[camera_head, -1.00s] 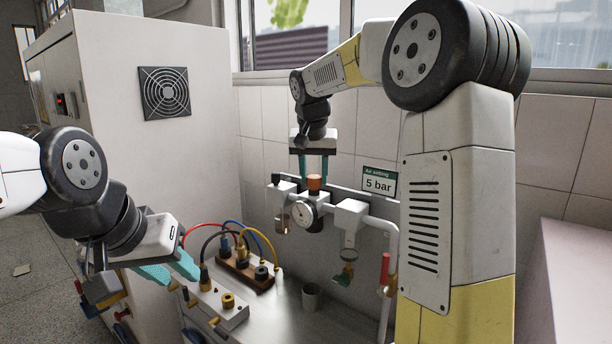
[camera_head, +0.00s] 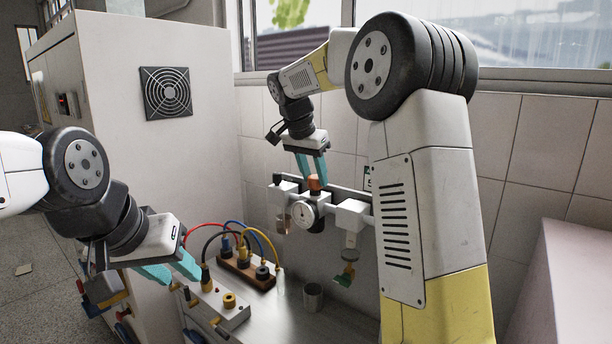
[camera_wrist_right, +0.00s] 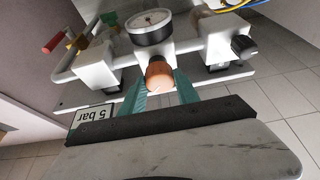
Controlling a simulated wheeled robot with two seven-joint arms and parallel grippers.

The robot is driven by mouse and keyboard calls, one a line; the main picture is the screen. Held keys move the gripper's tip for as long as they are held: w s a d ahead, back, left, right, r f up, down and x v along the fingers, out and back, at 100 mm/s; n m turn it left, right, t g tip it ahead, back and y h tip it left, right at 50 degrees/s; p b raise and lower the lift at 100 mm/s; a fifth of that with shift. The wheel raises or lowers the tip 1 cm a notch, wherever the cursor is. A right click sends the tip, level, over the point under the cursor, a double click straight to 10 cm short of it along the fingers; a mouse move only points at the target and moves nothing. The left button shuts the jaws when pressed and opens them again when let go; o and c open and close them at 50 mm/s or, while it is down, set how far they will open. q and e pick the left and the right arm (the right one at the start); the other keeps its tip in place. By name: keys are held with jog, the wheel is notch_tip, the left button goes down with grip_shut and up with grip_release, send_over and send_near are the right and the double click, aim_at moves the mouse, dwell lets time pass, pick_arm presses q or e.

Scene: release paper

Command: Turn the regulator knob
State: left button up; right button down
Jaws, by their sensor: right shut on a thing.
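The orange regulator knob (camera_head: 315,184) sits on top of the white regulator body, above a round pressure gauge (camera_head: 302,215). My right gripper (camera_head: 314,176) comes down on it from above, tilted, with its teal fingers on either side of the knob. In the right wrist view the knob (camera_wrist_right: 158,73) shows between the two fingertips, shut on it, with the gauge (camera_wrist_right: 149,25) just beyond. My left gripper (camera_head: 176,274) is at the lower left, away from the regulator, its teal fingers apart and nothing visible between them.
The sign (camera_wrist_right: 91,116) reads "5 bar"; my right arm mostly hides it in the head view. A bench (camera_head: 285,325) below holds a block with cables (camera_head: 240,268), a white box with brass fittings (camera_head: 218,308) and a small cup (camera_head: 312,297). A grey cabinet stands left.

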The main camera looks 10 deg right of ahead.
aim_at(307, 200)
dwell(0.3)
jog(key=c, duration=0.9)
grip_release()
jog(key=v, duration=0.7)
jog(key=shift+r, duration=0.35)
jog(key=shift+s+a, duration=0.15)
